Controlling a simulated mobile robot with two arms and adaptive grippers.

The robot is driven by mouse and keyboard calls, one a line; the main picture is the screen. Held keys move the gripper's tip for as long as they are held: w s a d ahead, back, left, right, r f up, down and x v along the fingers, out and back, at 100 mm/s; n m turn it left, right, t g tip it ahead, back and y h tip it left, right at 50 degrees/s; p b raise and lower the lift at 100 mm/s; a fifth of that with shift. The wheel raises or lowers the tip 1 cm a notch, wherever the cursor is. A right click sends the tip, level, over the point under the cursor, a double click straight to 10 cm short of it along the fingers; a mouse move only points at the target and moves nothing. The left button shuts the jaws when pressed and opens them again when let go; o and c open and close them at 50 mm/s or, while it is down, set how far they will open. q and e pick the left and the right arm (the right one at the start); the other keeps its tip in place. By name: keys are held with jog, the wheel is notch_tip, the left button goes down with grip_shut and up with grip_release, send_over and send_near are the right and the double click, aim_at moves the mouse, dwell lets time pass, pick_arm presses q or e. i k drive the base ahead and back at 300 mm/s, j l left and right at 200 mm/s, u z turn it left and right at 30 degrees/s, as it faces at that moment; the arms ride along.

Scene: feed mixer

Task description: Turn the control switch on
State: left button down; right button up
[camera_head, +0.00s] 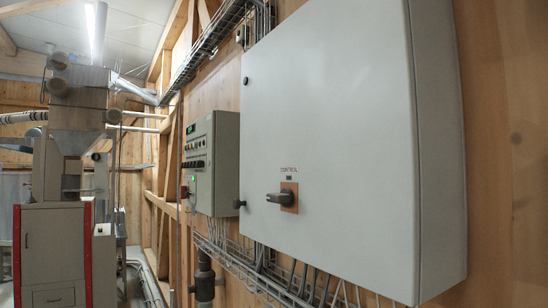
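The control switch (283,197) is a dark rotary handle on a brown square plate, on the front of a large grey cabinet (340,110) on the wall. Its handle points left, lying about level. A small "CONTROL" label (289,169) is above it. Neither of my grippers shows in the head view, and nothing touches the switch.
A smaller control panel (222,165) with several knobs and a lit green display is on the wall to the left. Cables (265,270) run below the cabinet. A feed machine (60,240) stands at the far left. The space before the switch looks clear.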

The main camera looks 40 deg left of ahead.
aim_at(285, 198)
jog(key=u, duration=1.15)
